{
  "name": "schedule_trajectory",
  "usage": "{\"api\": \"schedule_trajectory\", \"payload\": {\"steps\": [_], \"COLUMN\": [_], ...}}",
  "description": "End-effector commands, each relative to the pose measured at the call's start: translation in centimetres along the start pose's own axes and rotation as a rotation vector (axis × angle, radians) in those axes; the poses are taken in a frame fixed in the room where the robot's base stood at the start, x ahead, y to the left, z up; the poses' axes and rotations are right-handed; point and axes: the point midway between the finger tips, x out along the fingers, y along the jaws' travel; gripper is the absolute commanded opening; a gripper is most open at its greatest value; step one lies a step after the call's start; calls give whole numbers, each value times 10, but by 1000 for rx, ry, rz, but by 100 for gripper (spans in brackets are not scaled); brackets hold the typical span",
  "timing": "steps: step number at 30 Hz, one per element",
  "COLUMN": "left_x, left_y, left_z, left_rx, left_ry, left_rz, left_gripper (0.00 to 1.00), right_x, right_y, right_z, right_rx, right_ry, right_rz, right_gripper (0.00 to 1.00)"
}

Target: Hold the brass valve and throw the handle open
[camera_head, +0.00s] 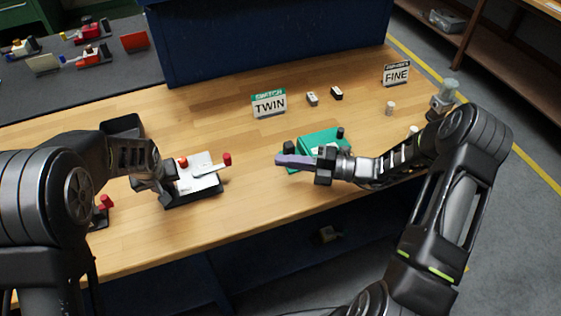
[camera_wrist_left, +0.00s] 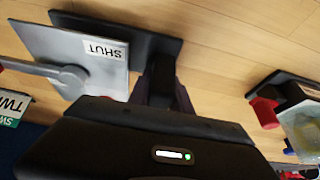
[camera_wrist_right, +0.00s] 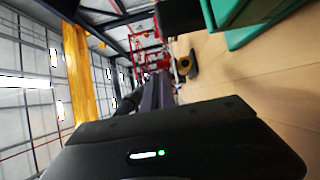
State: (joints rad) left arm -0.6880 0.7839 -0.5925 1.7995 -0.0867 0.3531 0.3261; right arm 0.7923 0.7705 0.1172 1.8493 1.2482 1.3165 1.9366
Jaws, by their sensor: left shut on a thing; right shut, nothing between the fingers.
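A pale grey block on a black base (camera_head: 207,197) stands on the bench, with a lever arm and a red knob (camera_head: 228,159) at its right end. In the left wrist view the block (camera_wrist_left: 85,55) has a "SHUT" label and a grey lever on a round pivot. No part of it looks clearly brass. My left gripper (camera_head: 167,188) is shut on the near-left edge of the black base; the exact contact is partly hidden. My right gripper (camera_head: 294,161) is shut and empty, pointing left, in front of a teal unit and to the right of the red knob.
The teal unit (camera_head: 318,138) with dark knobs is close behind my right fingers. Signs "TWIN" (camera_head: 269,104) and "FINE" (camera_head: 396,75) stand farther back. A black tray (camera_head: 122,125) and a small red-topped part (camera_head: 105,203) are near my left arm. Bare wood lies between the units.

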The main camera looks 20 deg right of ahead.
Motion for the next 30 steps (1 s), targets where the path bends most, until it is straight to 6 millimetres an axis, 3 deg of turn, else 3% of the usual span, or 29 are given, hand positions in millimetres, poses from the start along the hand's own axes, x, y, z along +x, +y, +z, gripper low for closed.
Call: {"api": "schedule_trajectory", "payload": {"steps": [5,6,15,25,30], "left_x": [3,3,2,-2,-17], "left_y": [0,0,0,1,1], "left_z": [6,6,3,0,0], "left_rx": [-1,-1,0,0,1], "left_ry": [-12,-12,-6,-1,1], "left_rz": [-2,-2,-1,1,2], "left_gripper": [0,26,51,51,51], "right_x": [0,0,0,0,0], "right_y": [-1,-1,0,0,0], "right_z": [0,0,0,0,0], "right_rx": [0,0,0,0,0], "right_ry": [0,0,0,0,0], "right_rz": [0,0,0,0,0], "right_gripper": [0,0,0,0,0]}}
